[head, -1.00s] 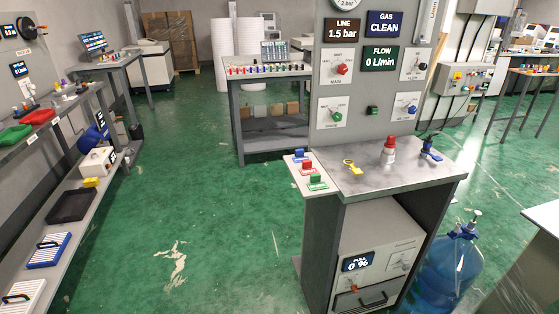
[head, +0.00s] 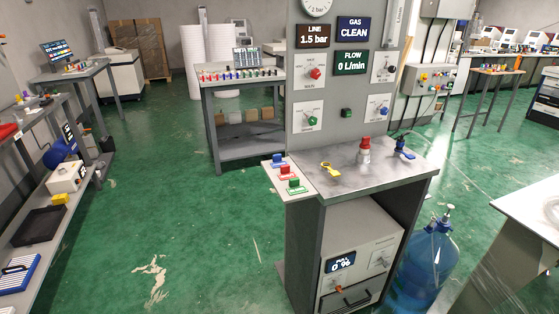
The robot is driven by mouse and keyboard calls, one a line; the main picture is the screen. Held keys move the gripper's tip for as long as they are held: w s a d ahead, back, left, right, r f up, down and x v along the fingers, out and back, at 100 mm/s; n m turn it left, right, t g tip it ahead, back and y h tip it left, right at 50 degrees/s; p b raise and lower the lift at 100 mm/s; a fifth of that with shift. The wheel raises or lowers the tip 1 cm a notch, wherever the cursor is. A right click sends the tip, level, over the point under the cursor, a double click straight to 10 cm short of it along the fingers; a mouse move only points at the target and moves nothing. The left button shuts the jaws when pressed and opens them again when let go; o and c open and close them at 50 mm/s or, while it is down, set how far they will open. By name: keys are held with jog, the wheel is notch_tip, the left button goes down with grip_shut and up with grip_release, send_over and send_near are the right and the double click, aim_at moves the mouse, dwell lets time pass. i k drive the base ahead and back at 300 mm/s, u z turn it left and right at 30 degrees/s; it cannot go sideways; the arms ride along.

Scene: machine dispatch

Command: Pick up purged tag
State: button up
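Three small tags stand on the white side ledge (head: 272,165) of the grey gas console: a blue tag (head: 278,161), a red tag (head: 287,172) and a green tag (head: 294,185). Their lettering is too small to read, so I cannot tell which is the purged tag. A yellow key-like piece (head: 330,169) lies on the console's worktop (head: 352,181). A red-topped white fitting (head: 364,150) and a blue fitting (head: 403,148) stand behind it. My gripper is not in view.
The console panel reads LINE 1.5 bar, GAS CLEAN and FLOW 0 L/min (head: 351,62). A blue bottle (head: 424,262) stands on the floor at its right. A shelf unit (head: 60,215) lines the left. Green floor (head: 190,220) between them is open.

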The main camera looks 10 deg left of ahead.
aim_at(277, 162)
jog(key=i, duration=0.9)
